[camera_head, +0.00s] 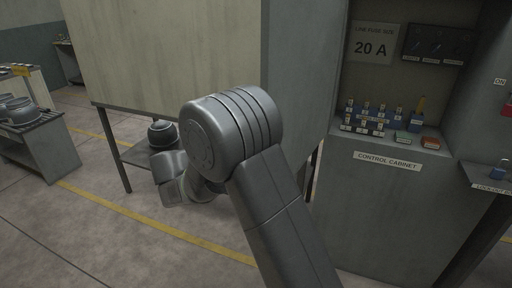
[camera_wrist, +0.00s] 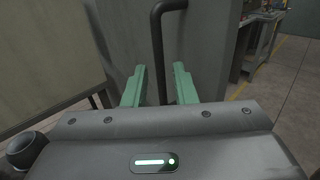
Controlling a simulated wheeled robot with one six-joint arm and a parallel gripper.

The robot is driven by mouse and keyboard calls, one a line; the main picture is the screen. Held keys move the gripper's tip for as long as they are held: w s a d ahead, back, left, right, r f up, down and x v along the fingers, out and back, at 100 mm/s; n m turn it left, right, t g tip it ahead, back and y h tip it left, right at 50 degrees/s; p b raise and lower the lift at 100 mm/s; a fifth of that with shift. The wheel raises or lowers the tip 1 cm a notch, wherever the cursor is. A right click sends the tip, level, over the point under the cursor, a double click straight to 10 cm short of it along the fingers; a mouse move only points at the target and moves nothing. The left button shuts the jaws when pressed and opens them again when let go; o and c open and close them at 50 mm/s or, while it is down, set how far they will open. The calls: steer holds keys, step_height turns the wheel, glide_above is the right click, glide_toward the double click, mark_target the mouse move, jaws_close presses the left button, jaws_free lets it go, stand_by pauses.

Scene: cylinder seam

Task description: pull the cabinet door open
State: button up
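The control cabinet (camera_head: 375,200) stands at the right in the head view. Its interior with fuses shows uncovered. A grey panel (camera_head: 304,70), apparently its door swung out, stands left of that opening. In the wrist view the grey door face (camera_wrist: 205,55) carries a dark vertical bar handle (camera_wrist: 158,50), bent over at the top. My gripper (camera_wrist: 158,82) has two green fingers spread apart, with the bar showing in the gap between them and visible space on both sides. I cannot tell how deep the bar sits between them. In the head view my arm hides the gripper.
A large beige panel (camera_head: 170,50) stands above a low shelf with a round metal part (camera_head: 162,132), left of the door. A bench (camera_head: 40,150) with metal parts is at far left. A lockout shelf (camera_head: 487,176) juts out at right. Floor shows at front left.

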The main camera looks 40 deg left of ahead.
steer(key=b+v, duration=0.1)
steer(key=v, duration=0.8)
steer(key=shift+r, duration=0.1)
steer(key=p+x, duration=0.2)
steer(key=x, duration=1.1)
steer(key=shift+w+d, duration=0.1)
steer(key=shift+w, duration=0.2)
steer(key=shift+d, duration=0.1)
steer(key=shift+s+p, duration=0.1)
steer(key=shift+p, duration=0.25)
